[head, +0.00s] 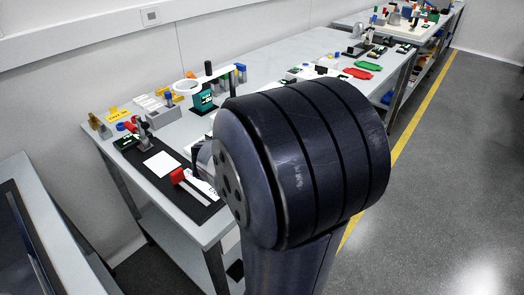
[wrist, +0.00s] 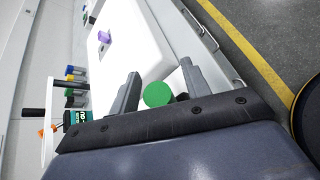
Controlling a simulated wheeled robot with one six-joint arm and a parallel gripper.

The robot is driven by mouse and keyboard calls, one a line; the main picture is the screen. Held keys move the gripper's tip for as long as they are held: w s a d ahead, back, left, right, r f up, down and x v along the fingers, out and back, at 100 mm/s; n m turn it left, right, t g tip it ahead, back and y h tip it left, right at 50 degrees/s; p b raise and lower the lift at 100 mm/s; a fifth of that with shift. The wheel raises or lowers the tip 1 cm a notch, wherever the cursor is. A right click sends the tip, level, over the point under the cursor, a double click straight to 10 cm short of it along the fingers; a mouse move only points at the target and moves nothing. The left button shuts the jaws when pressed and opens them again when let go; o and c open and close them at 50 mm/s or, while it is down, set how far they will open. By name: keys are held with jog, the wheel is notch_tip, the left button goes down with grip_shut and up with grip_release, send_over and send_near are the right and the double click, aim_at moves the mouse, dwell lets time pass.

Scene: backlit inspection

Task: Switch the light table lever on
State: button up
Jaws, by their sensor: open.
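In the wrist view a broad white box-like surface (wrist: 140,45), which looks like the light table, lies beyond my gripper (wrist: 159,68). A small purple object (wrist: 104,37) is on it.
Red (head: 357,73) and green (head: 368,65) trays lie farther back. The floor right of the yellow line is clear.

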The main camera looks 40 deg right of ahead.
jog(key=p+v, duration=0.1)
jog(key=v, duration=0.9)
jog(key=shift+a+r, duration=0.2)
jog(key=shift+a, duration=0.15)
jog(key=shift+d, duration=0.1)
jog(key=b+x, duration=0.1)
jog(key=x, duration=0.9)
jog(key=shift+d+f, duration=0.25)
jog(key=shift+d, duration=0.05)
jog(key=shift+a+r, duration=0.1)
jog(key=shift+a, duration=0.05)
